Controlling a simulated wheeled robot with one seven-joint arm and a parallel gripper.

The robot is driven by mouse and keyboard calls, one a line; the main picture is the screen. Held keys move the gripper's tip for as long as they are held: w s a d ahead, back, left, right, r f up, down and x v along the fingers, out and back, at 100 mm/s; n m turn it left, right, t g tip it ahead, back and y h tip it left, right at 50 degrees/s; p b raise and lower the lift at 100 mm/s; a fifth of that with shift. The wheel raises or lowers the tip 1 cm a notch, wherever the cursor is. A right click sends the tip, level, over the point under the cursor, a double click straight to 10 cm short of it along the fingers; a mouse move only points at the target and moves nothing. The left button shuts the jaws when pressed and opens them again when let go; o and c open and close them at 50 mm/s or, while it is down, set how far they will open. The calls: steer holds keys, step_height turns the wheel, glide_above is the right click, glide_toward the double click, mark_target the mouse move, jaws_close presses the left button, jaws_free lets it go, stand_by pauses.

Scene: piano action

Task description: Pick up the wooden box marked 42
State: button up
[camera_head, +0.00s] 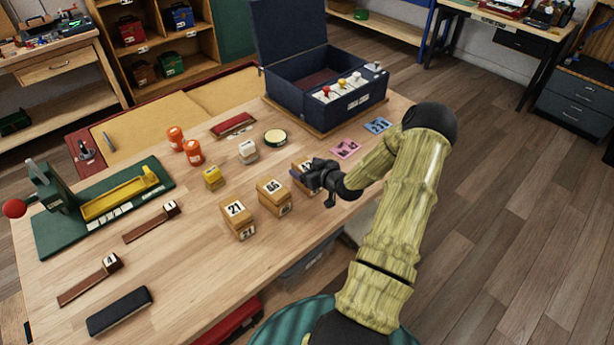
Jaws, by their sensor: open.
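The wooden box marked 42 (303,164) stands on the workbench, at the right end of a row of similar boxes. Only its top and part of its label show; my gripper covers much of its front. My dark gripper (314,184) is at this box, reaching in from the right, with its jaws open. Whether the fingers touch the box or stand around it cannot be told from this view.
Boxes marked 66 (272,190) and 21 (237,211) stand to the left. Behind are a white block (248,151), a round tin (275,138) and a blue open case (325,102). Flat pink (345,149) and blue (377,125) cards lie at the right.

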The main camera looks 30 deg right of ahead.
stand_by(0.3)
steer(key=c, duration=1.2)
steer(key=shift+r, duration=0.1)
step_height(320, 180, up, 10)
steer(key=shift+f+b, duration=0.1)
steer(key=shift+b, duration=0.45)
